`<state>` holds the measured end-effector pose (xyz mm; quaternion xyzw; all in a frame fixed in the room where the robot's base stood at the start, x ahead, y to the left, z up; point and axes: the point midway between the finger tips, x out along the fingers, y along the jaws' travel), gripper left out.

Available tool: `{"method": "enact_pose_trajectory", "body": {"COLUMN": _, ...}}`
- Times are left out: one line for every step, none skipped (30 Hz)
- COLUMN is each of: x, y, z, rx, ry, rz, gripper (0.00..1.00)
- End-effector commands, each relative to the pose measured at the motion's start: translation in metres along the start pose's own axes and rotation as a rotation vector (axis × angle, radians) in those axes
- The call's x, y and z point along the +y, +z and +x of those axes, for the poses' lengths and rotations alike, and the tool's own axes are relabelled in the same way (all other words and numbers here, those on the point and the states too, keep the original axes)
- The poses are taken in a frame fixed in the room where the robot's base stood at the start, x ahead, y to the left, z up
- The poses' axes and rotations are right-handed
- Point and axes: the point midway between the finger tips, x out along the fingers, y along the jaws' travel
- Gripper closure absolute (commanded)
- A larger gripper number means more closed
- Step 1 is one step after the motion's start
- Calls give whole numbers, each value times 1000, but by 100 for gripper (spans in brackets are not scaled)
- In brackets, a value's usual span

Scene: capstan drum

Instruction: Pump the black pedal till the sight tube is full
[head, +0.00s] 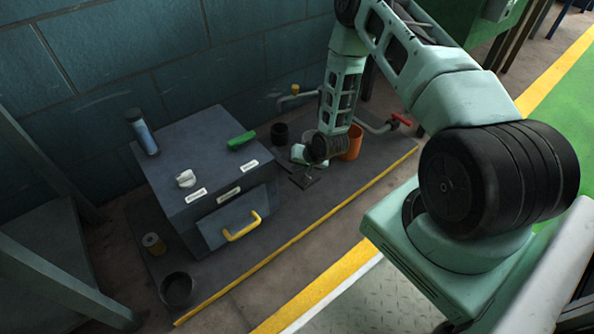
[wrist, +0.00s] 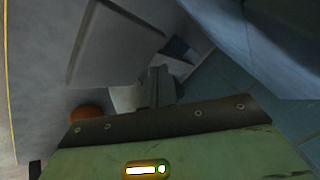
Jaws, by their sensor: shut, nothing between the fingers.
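The sight tube seems to be the upright blue cylinder with a dark cap (head: 145,137), at the back left corner of the grey box (head: 190,150); its level is too small to read. My gripper (head: 304,180) is low, right of the box and above the dark floor mat. In the wrist view its dark fingers (wrist: 157,82) are together and hold nothing. I cannot clearly make out a black pedal; my wrist and gripper cover part of the mat there. I cannot tell whether the gripper touches anything.
A yellow handle (head: 242,228) is on the box's front; a green block (head: 241,141) and a white knob (head: 186,178) are on top. A black pot (head: 280,134) and orange bucket (head: 354,143) stand near my gripper. Another black pot (head: 177,290) is at front left.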

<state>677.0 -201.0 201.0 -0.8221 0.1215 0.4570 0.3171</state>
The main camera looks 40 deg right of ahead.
Motion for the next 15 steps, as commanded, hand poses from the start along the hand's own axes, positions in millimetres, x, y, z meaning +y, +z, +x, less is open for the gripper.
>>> {"method": "enact_pose_trajectory", "body": {"x": 1, "y": 0, "z": 1, "rx": 0, "ry": 0, "rz": 0, "gripper": 100}}
{"method": "enact_pose_trajectory", "body": {"x": 1, "y": 1, "z": 1, "rx": 0, "ry": 0, "rz": 0, "gripper": 100}}
{"method": "enact_pose_trajectory", "body": {"x": 1, "y": 1, "z": 1, "rx": 0, "ry": 0, "rz": 0, "gripper": 100}}
{"method": "enact_pose_trajectory", "body": {"x": 1, "y": 1, "z": 2, "rx": 0, "ry": 0, "rz": 0, "gripper": 100}}
{"method": "enact_pose_trajectory", "body": {"x": 1, "y": 1, "z": 2, "rx": 0, "ry": 0, "rz": 0, "gripper": 100}}
{"method": "enact_pose_trajectory", "body": {"x": 2, "y": 1, "z": 2, "rx": 0, "ry": 0, "rz": 0, "gripper": 100}}
{"method": "enact_pose_trajectory", "body": {"x": 2, "y": 2, "z": 2, "rx": 0, "ry": 0, "rz": 0, "gripper": 100}}
{"method": "enact_pose_trajectory", "body": {"x": 2, "y": 2, "z": 3, "rx": 0, "ry": 0, "rz": 0, "gripper": 100}}
{"method": "enact_pose_trajectory", "body": {"x": 2, "y": 2, "z": 3, "rx": 0, "ry": 0, "rz": 0, "gripper": 100}}
{"method": "enact_pose_trajectory", "body": {"x": 2, "y": 2, "z": 3, "rx": 0, "ry": 0, "rz": 0, "gripper": 100}}
{"method": "enact_pose_trajectory", "body": {"x": 3, "y": 2, "z": 4, "rx": 0, "ry": 0, "rz": 0, "gripper": 100}}
{"method": "enact_pose_trajectory", "body": {"x": 3, "y": 3, "z": 4, "rx": -1, "ry": 0, "rz": 0, "gripper": 100}}
{"method": "enact_pose_trajectory", "body": {"x": 3, "y": 3, "z": 4, "rx": -1, "ry": 1, "rz": 0, "gripper": 100}}
{"method": "enact_pose_trajectory", "body": {"x": 3, "y": 3, "z": 4, "rx": -1, "ry": 1, "rz": 0, "gripper": 100}}
{"method": "enact_pose_trajectory", "body": {"x": 4, "y": 4, "z": 5, "rx": -1, "ry": 1, "rz": 0, "gripper": 100}}
